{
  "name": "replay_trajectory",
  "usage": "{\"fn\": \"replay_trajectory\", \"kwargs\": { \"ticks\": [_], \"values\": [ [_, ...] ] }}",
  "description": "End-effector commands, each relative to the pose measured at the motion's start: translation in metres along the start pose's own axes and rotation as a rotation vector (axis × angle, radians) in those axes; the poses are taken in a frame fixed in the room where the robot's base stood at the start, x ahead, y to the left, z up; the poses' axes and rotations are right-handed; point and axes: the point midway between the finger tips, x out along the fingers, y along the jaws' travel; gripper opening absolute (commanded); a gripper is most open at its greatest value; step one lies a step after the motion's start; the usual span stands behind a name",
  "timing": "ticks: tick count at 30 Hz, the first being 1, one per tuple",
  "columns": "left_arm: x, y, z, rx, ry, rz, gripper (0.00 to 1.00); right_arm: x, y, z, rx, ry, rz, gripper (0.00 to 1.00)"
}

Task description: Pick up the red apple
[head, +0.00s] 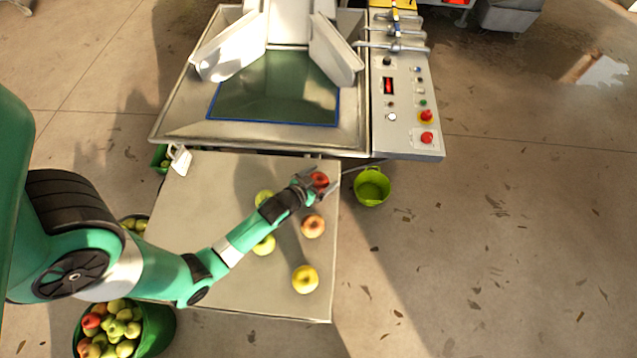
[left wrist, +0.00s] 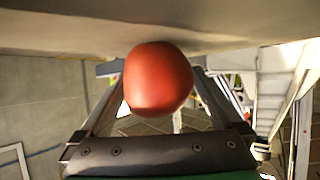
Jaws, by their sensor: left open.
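The red apple (head: 320,179) is near the far right corner of the grey table (head: 205,215). My left gripper (head: 322,183) is open, with its fingers on either side of the apple. In the left wrist view the red apple (left wrist: 158,79) sits between the two spread fingers, close to the table surface, which shows along the top of that view. I cannot tell whether the fingers touch it. Part of the apple is hidden by the gripper in the head view. My right gripper is not in view.
An orange-red apple (head: 313,226), a yellow apple (head: 305,279) and green apples (head: 264,245) lie on the table near my left arm. A press with a metal tray (head: 180,118) and control panel (head: 405,110) stands beyond. A lime bucket (head: 371,188) stands right of the table.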

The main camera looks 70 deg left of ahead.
Motion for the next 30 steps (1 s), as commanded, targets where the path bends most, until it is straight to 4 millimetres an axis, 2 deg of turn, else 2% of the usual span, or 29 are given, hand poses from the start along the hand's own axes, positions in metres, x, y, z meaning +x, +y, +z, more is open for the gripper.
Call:
{"fn": "replay_trajectory", "kwargs": {
  "ticks": [3, 9, 22, 23, 30],
  "values": [
    [0.0104, 0.0001, 0.0007, 0.000, 0.000, 0.000, 1.00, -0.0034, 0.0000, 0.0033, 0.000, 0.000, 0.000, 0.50],
    [0.0099, 0.0002, 0.0000, 0.001, -0.001, 0.000, 0.98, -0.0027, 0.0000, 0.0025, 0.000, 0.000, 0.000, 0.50],
    [0.0096, 0.0003, 0.0001, 0.001, -0.001, 0.000, 0.21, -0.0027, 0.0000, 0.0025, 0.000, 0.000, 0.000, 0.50],
    [0.0096, 0.0003, -0.0004, 0.001, 0.000, 0.000, 0.18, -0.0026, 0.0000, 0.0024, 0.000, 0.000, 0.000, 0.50],
    [0.0090, 0.0003, -0.0016, 0.001, 0.001, 0.000, 0.18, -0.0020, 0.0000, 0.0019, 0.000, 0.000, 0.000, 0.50]
  ]
}}
